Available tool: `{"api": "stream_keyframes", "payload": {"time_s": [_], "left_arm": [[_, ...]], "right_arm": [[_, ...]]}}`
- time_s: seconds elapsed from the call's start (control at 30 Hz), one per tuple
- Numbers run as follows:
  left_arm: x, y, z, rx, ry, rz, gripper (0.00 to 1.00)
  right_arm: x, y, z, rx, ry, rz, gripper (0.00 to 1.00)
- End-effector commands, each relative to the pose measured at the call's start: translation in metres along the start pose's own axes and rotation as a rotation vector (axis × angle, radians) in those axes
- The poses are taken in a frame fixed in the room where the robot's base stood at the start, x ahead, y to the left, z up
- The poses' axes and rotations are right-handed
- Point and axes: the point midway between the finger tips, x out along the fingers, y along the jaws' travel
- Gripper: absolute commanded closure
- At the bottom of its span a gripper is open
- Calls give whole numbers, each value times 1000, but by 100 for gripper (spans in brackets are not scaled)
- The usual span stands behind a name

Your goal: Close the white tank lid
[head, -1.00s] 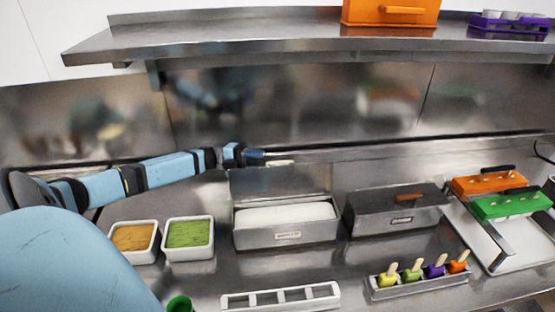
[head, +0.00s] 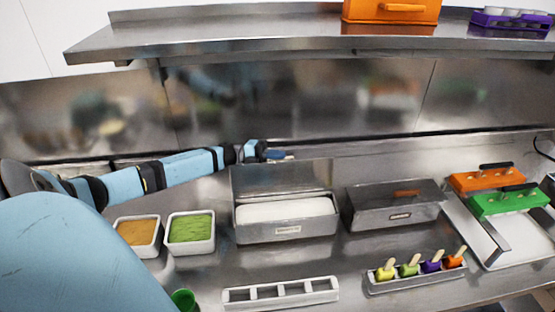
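The white tank (head: 288,232) is a steel box on the counter with white contents (head: 285,210) showing. Its steel lid (head: 282,178) stands raised, nearly upright, along the back edge. My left gripper (head: 280,155) is at the top of the raised lid, on its far side. The lid partly hides the fingers, so I cannot tell whether they are open or touching it. My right gripper is not in view.
A closed dark-lidded tank (head: 397,205) stands right of the white tank. Left are a brown tub (head: 137,234) and a green tub (head: 190,230). In front are an empty mold rack (head: 281,293) and a tray of popsicles (head: 416,278). A shelf (head: 250,40) overhangs the back.

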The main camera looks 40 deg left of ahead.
Motion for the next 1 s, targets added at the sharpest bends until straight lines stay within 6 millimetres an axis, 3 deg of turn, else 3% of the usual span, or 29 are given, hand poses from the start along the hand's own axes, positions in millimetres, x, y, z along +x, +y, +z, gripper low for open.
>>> {"api": "stream_keyframes", "payload": {"time_s": [0.47, 1.0], "left_arm": [[1, -4, -5, 95, 1, 40, 100], [17, -12, -42, 531, 3, 222, 100]], "right_arm": [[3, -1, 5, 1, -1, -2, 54], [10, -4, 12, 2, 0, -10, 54]]}}
